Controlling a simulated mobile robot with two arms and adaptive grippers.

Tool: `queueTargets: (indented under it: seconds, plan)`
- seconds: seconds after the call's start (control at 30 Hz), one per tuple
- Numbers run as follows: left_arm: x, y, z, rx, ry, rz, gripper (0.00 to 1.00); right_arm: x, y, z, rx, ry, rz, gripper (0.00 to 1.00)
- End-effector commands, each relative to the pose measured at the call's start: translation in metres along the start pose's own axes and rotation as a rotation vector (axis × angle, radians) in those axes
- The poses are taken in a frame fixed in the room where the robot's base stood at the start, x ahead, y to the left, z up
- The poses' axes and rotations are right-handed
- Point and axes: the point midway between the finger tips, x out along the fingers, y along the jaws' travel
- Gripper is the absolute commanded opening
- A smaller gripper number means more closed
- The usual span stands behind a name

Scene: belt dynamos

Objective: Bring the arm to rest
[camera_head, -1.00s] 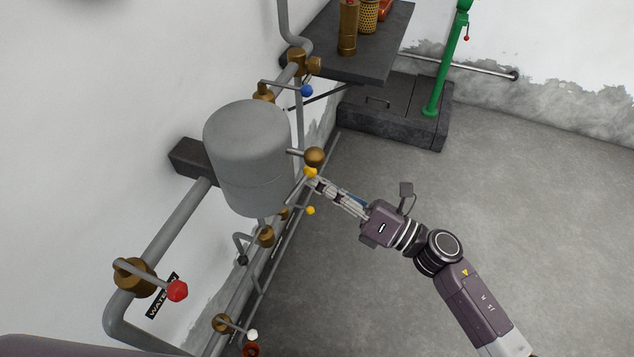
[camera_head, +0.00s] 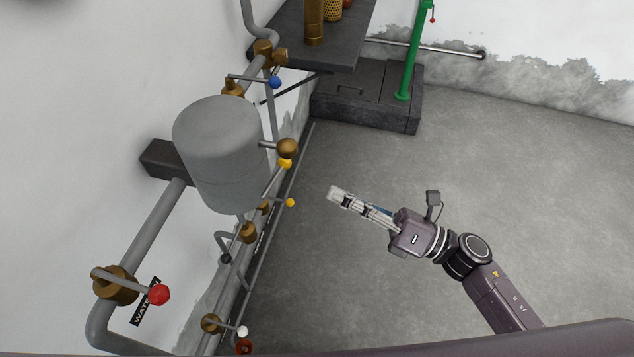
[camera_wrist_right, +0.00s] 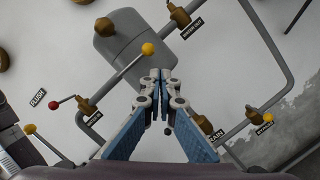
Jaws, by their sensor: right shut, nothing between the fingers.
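My right gripper (camera_head: 338,194) is shut and empty, in open air over the grey floor, to the right of the pipework. In the right wrist view its two blue-padded fingers (camera_wrist_right: 161,76) meet at the tips, with the grey tank behind them. The grey tank (camera_head: 218,150) hangs on the wall, with a brass ball (camera_head: 287,148) and a yellow knob (camera_head: 285,163) on its right side. A clear gap separates the gripper from the yellow knob. My left gripper is not in view.
Levers with a red knob (camera_head: 159,294), a blue knob (camera_head: 275,82) and a white knob (camera_head: 242,331) stick out from the wall pipes. A dark shelf (camera_head: 345,45) and a green post (camera_head: 411,60) on a dark plinth stand at the back. The floor (camera_head: 480,170) is clear.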

Motion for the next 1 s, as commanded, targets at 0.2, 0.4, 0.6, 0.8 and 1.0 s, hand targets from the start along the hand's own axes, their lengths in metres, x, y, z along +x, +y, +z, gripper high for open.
queueTargets:
  seconds: [0.2, 0.4, 0.6, 0.8, 1.0]
  plan:
    - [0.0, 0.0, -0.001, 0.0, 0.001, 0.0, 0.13, -0.017, 0.0, 0.0, 0.0, 0.0, -0.001, 0.0]
    - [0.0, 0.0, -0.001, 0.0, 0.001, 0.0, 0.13, -0.019, -0.005, 0.0, 0.017, -0.009, -0.011, 0.0]
    - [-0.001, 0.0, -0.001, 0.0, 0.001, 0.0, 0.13, -0.043, -0.083, -0.004, 0.314, -0.165, -0.192, 0.0]
    - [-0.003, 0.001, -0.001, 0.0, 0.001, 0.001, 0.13, -0.114, -0.206, -0.057, 0.822, -0.461, -0.485, 0.0]
    - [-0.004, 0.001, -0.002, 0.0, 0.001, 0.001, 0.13, -0.2, -0.283, -0.158, 1.263, -0.768, -0.75, 0.0]
